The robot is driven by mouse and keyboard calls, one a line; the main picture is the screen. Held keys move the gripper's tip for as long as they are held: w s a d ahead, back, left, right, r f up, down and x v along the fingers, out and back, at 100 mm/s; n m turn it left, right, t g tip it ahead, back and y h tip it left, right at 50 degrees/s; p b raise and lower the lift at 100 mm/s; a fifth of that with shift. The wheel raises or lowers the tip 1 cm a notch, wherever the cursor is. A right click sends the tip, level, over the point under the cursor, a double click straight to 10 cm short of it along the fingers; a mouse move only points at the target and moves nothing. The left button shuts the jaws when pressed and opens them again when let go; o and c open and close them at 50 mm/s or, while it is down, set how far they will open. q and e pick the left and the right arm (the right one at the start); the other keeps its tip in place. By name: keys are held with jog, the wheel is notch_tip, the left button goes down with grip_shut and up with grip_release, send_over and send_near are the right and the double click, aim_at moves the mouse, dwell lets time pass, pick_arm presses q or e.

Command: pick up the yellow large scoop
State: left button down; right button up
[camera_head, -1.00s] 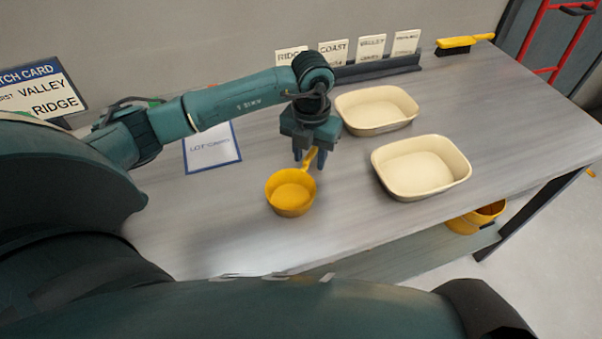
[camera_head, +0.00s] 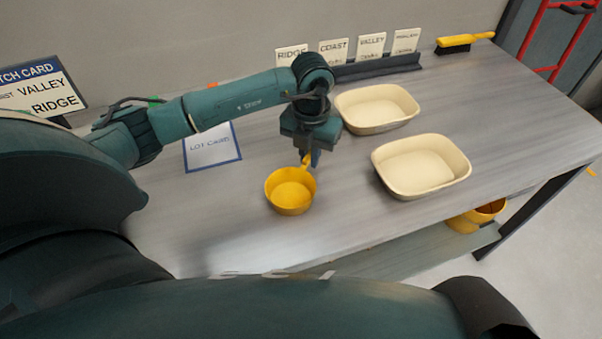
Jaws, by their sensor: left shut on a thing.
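The yellow large scoop (camera_head: 290,190) is a round cup with a short handle pointing up and to the right. It appears to rest on the grey table, upright. My left gripper (camera_head: 309,158) points down over the handle and is shut on it. The handle's end is partly hidden between the fingers. My right gripper is not in view.
Two cream trays, one behind (camera_head: 377,108) and one in front (camera_head: 421,167), stand right of the scoop. A lot card (camera_head: 212,150) lies left. Label cards in a dark rack (camera_head: 376,68) and a yellow brush (camera_head: 465,42) are at the back. A yellow bucket (camera_head: 476,217) sits below the table.

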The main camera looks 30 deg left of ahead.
pick_arm(q)
jog(key=shift+r, duration=0.15)
